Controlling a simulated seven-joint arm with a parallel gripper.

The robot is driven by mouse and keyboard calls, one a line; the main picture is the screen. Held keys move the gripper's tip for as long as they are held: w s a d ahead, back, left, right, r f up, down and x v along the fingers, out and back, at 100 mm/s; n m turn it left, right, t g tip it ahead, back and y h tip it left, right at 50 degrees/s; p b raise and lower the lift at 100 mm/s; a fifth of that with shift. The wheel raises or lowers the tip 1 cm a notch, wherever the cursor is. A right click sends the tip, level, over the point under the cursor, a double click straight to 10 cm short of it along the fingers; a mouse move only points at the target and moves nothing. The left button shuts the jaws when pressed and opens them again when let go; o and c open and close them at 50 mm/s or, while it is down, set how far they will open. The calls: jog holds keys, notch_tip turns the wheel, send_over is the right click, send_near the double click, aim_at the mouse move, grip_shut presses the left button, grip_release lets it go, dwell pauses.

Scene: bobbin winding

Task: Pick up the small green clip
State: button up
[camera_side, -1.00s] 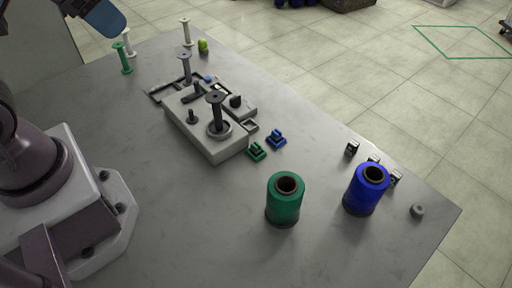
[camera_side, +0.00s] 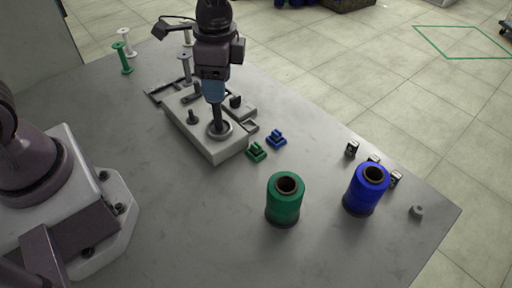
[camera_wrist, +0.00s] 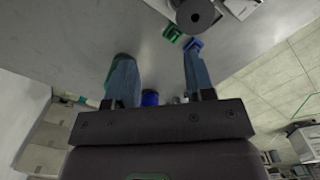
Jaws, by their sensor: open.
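The small green clip (camera_side: 256,151) lies on the table against the front right corner of the grey winding device. In the wrist view the green clip (camera_wrist: 172,33) shows at the top, beyond the gap between my fingers. My gripper (camera_side: 215,99) is above the winding device in the side view, up and left of the clip. It is open and empty, with its two blue fingers (camera_wrist: 158,66) spread apart in the wrist view. A blue clip (camera_side: 277,138) lies just right of the green one, and also shows in the wrist view (camera_wrist: 194,44).
The winding device (camera_side: 203,138) has upright posts. A green thread spool (camera_side: 284,203) and a blue thread spool (camera_side: 366,190) stand in front. Small dark blocks (camera_side: 352,149) and a grey knob (camera_side: 416,211) lie at the right edge. The table's front is clear.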

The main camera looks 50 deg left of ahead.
jog(key=w+d+f+m, duration=0.2)
jog(key=w+f+m, duration=0.1)
jog(key=f+m, duration=0.15)
jog(key=m, duration=0.5)
send_over(256, 144)
jog(key=shift+n, duration=0.25)
notch_tip(256, 144, down, 8)
jog(key=shift+a+f, duration=0.1)
jog(key=shift+f, duration=0.1)
notch_tip(256, 144, down, 5)
jog(key=shift+f, duration=0.1)
grip_shut()
